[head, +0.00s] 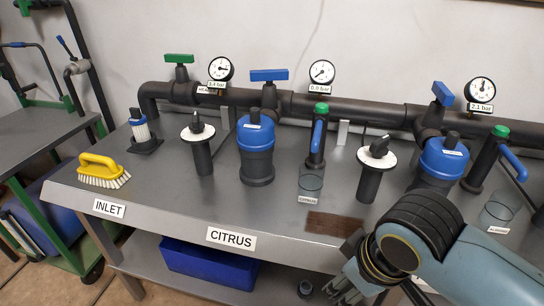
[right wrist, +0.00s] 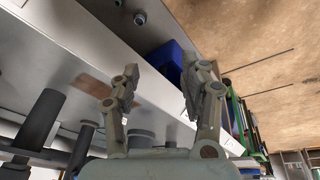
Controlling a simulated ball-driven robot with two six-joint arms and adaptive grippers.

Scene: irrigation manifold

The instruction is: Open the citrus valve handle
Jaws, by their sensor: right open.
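In the head view, a blue bar handle (head: 269,75) sits on the pipe valve above the blue-capped citrus filter (head: 256,150). The bar lies along the main pipe's run. The gauge (head: 321,74) to its right reads 0.0 bar. A smaller blue lever (head: 317,136) hangs down on the green-capped tap above a clear cup labelled citrus (head: 310,184). My right gripper (head: 347,286) is low at the bench's front edge, far from the bar handle. In the right wrist view its fingers (right wrist: 158,82) are spread and empty. My left gripper is out of view.
A green bar handle (head: 179,58) is at the left and another blue handle (head: 442,94), turned across the pipe, at the right. Black posts with white discs (head: 198,131) (head: 377,156) stand on the bench. A yellow brush (head: 103,170) lies left. The CITRUS sign (head: 231,238) marks the front edge.

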